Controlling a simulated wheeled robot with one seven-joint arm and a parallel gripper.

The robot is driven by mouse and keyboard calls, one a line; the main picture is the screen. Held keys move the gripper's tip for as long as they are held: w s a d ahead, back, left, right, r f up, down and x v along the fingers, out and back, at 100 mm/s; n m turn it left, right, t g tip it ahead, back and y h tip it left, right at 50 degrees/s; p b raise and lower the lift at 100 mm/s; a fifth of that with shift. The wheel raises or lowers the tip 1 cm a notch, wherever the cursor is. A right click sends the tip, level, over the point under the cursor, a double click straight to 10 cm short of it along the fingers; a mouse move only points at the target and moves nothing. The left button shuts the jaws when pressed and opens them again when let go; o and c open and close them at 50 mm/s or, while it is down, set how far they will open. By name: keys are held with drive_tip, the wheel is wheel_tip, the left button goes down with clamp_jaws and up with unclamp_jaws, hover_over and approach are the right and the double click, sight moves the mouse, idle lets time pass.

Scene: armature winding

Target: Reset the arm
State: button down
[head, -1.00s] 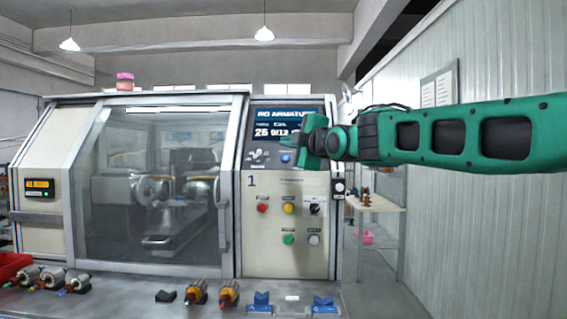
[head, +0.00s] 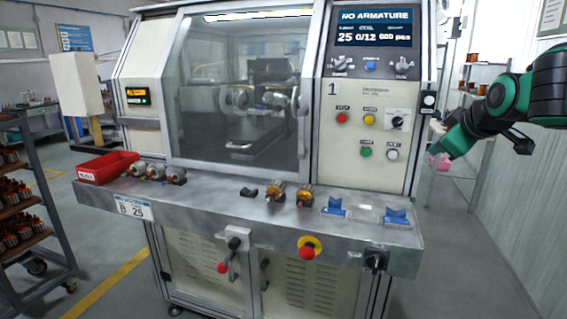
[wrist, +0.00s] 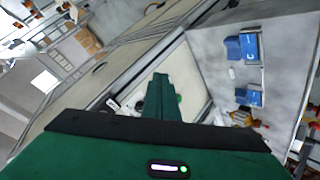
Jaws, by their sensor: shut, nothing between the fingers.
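My green arm (head: 550,85) reaches in from the right edge of the head view. My gripper (head: 451,146) is beside the right side of the winding machine (head: 236,95), pointing left and down. In the wrist view its green fingers (wrist: 158,96) are together with nothing between them. The machine's display (head: 375,28) reads "NO ARMATURE" and "25 0/12". Its window door (head: 240,95) looks shut.
The front ledge (head: 225,208) holds a red bin (head: 107,167), several armatures and two blue V-rests (head: 335,207). A parts rack (head: 28,200) stands at left. A shelf (head: 480,110) stands behind my gripper. A corrugated wall (head: 530,190) closes the right side.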

drive_tip(key=s+d+f+m+g, duration=0.1)
drive_tip(key=s+f+m+g, duration=0.2)
drive_tip(key=s+f, duration=0.4)
drive_tip(key=s+d+f+m+g, duration=0.1)
drive_tip(key=s+f+m+g, duration=0.3)
drive_tip(key=s, duration=1.2)
drive_tip(key=s+d+f+m+g+y, duration=0.1)
drive_tip(key=s+f+m+g, duration=0.3)
drive_tip(key=s+f+m, duration=0.3)
drive_tip(key=s+f, duration=0.5)
drive_tip(key=shift+s+f, duration=0.25)
drive_tip(key=shift+d, duration=0.1)
